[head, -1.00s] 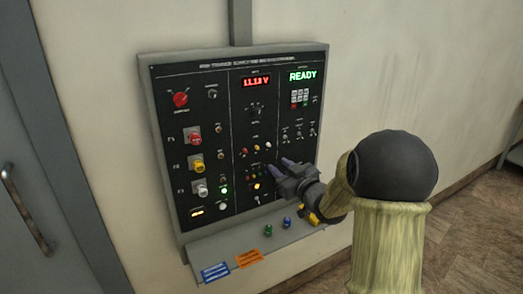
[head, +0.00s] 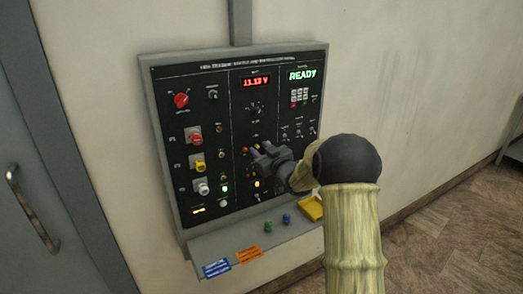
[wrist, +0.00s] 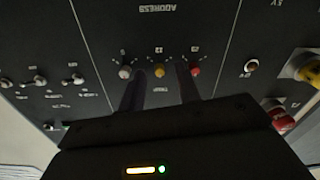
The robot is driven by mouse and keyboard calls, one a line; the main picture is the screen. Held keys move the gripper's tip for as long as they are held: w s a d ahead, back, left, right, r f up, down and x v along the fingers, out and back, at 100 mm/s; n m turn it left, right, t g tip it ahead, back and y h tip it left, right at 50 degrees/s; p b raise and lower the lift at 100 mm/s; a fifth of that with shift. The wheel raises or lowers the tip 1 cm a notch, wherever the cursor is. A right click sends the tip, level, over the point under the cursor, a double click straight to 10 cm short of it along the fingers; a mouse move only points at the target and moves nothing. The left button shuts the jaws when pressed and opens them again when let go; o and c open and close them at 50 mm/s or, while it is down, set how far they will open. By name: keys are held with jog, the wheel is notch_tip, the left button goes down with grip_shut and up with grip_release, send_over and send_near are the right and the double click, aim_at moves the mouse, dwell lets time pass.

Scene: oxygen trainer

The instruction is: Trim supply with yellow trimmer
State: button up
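The yellow trimmer (wrist: 159,71) is a small knob in the middle of a row on the black panel, with a white trimmer (wrist: 125,73) and a red trimmer (wrist: 195,71) beside it in the wrist view. My gripper (wrist: 160,88) is open, its two dark fingers pointing at the panel on either side of the yellow trimmer, with gaps to it. In the head view my gripper (head: 253,147) is at the panel's trimmer row and hides part of it. Whether the fingertips touch the panel I cannot tell. The red display (head: 256,82) appears to read 11.13 V.
A green display (head: 302,75) reads READY. Red, yellow and white knobs (head: 197,161) line the panel's left. The ledge (head: 205,250) below holds green and blue caps (head: 269,230) and blue and orange labels. A yellow tray (head: 311,208) sits at its right.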

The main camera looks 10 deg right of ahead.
grip_shut()
jog(key=shift+m, duration=0.3)
jog(key=m+p, duration=0.1)
jog(key=m, duration=0.4)
jog(key=shift+m, duration=0.3)
jog(key=m+p, duration=0.1)
jog(key=m, duration=0.5)
jog(key=shift+f, duration=0.1)
grip_release()
dwell(0.3)
